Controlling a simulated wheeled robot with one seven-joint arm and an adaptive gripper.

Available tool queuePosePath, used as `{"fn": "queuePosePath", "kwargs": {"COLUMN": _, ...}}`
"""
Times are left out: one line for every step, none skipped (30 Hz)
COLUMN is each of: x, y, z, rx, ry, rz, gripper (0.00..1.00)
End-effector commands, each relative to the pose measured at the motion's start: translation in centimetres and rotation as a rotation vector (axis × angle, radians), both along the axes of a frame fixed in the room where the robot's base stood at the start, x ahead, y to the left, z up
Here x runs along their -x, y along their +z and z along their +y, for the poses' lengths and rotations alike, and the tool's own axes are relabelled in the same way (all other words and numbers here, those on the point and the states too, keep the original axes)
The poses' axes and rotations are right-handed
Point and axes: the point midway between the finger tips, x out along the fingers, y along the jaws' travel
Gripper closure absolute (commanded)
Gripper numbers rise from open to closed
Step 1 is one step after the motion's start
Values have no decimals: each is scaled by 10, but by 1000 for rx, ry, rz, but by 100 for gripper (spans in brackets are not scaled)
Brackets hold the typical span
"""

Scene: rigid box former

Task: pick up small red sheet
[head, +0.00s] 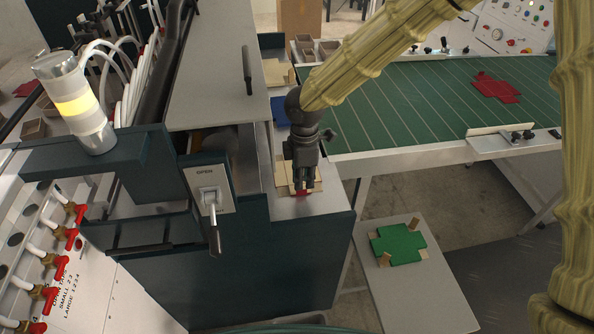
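My gripper (303,185) points down over the grey ledge at the front of the machine. A small red piece (302,193) shows right at its fingertips; most of it is hidden, and I cannot tell whether it is the small red sheet or whether the fingers grip it. A red cross-shaped sheet (496,87) lies flat on the green conveyor at the right, well apart from my gripper. Another red piece (26,89) lies at the far left edge.
A tan board (283,174) lies beside my gripper on the ledge. Blue (279,111) and tan sheets (276,72) lie behind it. A lever (212,215) marked OPEN stands to the left. A green cross-shaped sheet (398,243) with tan pieces lies on a low grey table (415,295).

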Motion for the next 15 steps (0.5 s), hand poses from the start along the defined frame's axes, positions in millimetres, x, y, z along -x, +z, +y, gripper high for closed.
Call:
{"fn": "queuePosePath", "kwargs": {"x": 0, "y": -3, "z": 0, "rx": 1, "ry": 1, "rz": 3, "gripper": 87}}
{"fn": "queuePosePath", "kwargs": {"x": 0, "y": -7, "z": 0, "rx": 0, "ry": 0, "rz": 3, "gripper": 87}}
{"fn": "queuePosePath", "kwargs": {"x": -1, "y": -10, "z": 0, "rx": 0, "ry": 0, "rz": 3, "gripper": 87}}
{"fn": "queuePosePath", "kwargs": {"x": -1, "y": -13, "z": -1, "rx": 1, "ry": 0, "rz": 3, "gripper": 87}}
{"fn": "queuePosePath", "kwargs": {"x": -1, "y": -17, "z": -1, "rx": 1, "ry": -1, "rz": 3, "gripper": 87}}
{"fn": "queuePosePath", "kwargs": {"x": -1, "y": -21, "z": -1, "rx": 0, "ry": 0, "rz": 4, "gripper": 87}}
{"fn": "queuePosePath", "kwargs": {"x": -1, "y": -25, "z": -1, "rx": 1, "ry": 0, "rz": 3, "gripper": 87}}
{"fn": "queuePosePath", "kwargs": {"x": -2, "y": -28, "z": -1, "rx": 0, "ry": 0, "rz": 2, "gripper": 87}}
{"fn": "queuePosePath", "kwargs": {"x": -2, "y": -32, "z": 0, "rx": -1, "ry": -1, "rz": 2, "gripper": 87}}
{"fn": "queuePosePath", "kwargs": {"x": -2, "y": -34, "z": -1, "rx": 0, "ry": -1, "rz": 1, "gripper": 87}}
{"fn": "queuePosePath", "kwargs": {"x": -2, "y": -36, "z": -1, "rx": 0, "ry": 0, "rz": 1, "gripper": 87}}
{"fn": "queuePosePath", "kwargs": {"x": -2, "y": -38, "z": -1, "rx": 0, "ry": 0, "rz": 0, "gripper": 87}}
{"fn": "queuePosePath", "kwargs": {"x": -2, "y": -40, "z": -1, "rx": 0, "ry": 0, "rz": 0, "gripper": 87}}
{"fn": "queuePosePath", "kwargs": {"x": -2, "y": -41, "z": -1, "rx": 0, "ry": 0, "rz": 0, "gripper": 87}}
{"fn": "queuePosePath", "kwargs": {"x": -2, "y": -42, "z": -1, "rx": 0, "ry": -1, "rz": -1, "gripper": 87}}
